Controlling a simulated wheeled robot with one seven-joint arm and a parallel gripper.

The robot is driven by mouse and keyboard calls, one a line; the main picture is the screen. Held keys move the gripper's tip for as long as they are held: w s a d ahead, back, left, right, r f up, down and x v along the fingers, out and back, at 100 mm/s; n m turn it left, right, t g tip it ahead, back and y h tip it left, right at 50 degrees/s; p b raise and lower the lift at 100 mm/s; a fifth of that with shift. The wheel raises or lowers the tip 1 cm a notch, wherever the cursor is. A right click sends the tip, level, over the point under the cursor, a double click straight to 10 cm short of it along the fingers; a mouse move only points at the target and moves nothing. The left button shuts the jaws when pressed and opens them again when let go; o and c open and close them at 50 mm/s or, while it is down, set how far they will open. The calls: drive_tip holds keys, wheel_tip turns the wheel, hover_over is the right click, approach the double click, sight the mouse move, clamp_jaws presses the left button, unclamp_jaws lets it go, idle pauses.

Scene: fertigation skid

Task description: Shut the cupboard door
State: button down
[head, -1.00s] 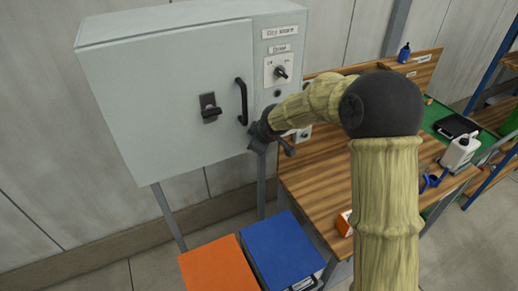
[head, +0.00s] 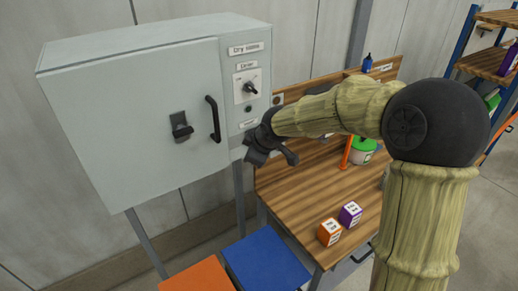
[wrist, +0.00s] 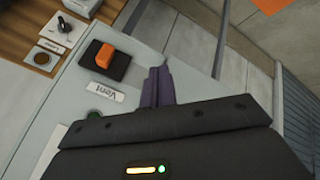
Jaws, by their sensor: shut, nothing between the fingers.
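The cupboard is a pale grey steel cabinet (head: 150,32) on legs, labelled "Dry store". Its door (head: 110,120) carries a black latch (head: 181,126) and a black bar handle (head: 213,119) near the right edge. The door looks about flush with the front; I cannot tell whether a small gap remains. My gripper (head: 270,158) is low at the cabinet's right side, below the control panel and apart from the handle. In the wrist view its fingers (wrist: 158,86) are shut and empty, over a grey surface beside an orange switch (wrist: 104,55) labelled "Vent".
A blue box (head: 265,262) and an orange box (head: 198,276) stand below. A control knob (head: 249,88) is on the cabinet's right panel.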

drive_tip(key=shift+s+d+r, duration=0.1)
drive_tip(key=shift+d+r, duration=0.65)
drive_tip(key=shift+r, duration=0.2)
drive_tip(key=shift+a, duration=0.1)
drive_tip(key=shift+s, duration=0.1)
drive_tip(key=s+d+f+m+g+h+b, duration=0.1)
drive_tip(key=s+d+f+m+h+b, duration=0.1)
drive_tip(key=s+d+f+m+b, duration=0.2)
drive_tip(key=s+d+f+m+g+h+b, duration=0.1)
drive_tip(key=s+d+f+m+b, duration=0.3)
drive_tip(key=s+d+f+m, duration=0.7)
drive_tip(key=s+d+f+g, duration=0.1)
drive_tip(key=s+d+f, duration=0.1)
drive_tip(key=s, duration=0.5)
drive_tip(key=shift+s+d+f+g+h, duration=0.15)
drive_tip(key=shift+d+f+g+h, duration=0.2)
drive_tip(key=shift+f, duration=0.25)
drive_tip(key=shift+a, duration=0.1)
